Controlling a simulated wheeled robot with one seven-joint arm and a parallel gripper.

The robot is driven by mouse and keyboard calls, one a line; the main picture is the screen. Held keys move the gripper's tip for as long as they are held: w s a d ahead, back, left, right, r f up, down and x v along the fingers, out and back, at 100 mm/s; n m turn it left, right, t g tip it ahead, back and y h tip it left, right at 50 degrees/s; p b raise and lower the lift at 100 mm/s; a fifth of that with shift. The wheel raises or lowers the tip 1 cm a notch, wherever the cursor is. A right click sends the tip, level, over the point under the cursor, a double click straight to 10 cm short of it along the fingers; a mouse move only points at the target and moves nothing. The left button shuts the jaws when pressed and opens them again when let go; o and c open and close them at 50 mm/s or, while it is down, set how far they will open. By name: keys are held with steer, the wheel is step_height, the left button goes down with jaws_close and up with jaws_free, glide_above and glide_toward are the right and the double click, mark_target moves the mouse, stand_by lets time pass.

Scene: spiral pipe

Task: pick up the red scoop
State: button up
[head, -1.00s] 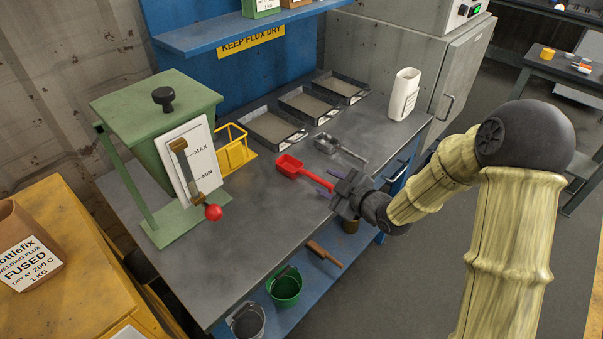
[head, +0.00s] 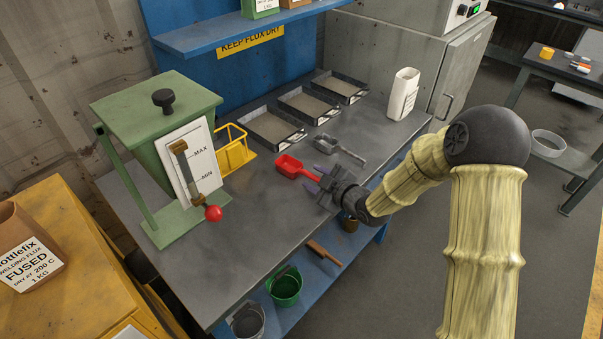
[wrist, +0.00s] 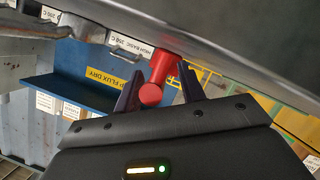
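The red scoop (head: 289,165) lies on the grey workbench (head: 240,250), its bowl toward the back left and its handle toward my gripper. My gripper (head: 318,181) is low over the bench at the handle end, fingers pointing at the scoop. In the wrist view, the round end of the red handle (wrist: 151,94) shows between the two dark purple fingers (wrist: 158,88). The handle is close to the left finger, with a gap to the right finger. The fingers are apart.
A grey scoop (head: 338,149) lies just behind the red one. A yellow wire holder (head: 234,150) and a green hopper (head: 165,150) with a red-knobbed lever stand to the left. Trays (head: 272,128) and a white jug (head: 403,94) are behind. The front left bench top is clear.

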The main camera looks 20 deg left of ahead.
jaws_close()
step_height(320, 180, up, 10)
steer(key=shift+r+p, duration=0.1)
steer(key=shift+p, duration=0.2)
stand_by(0.4)
steer(key=c, duration=0.8)
jaws_free()
jaws_close()
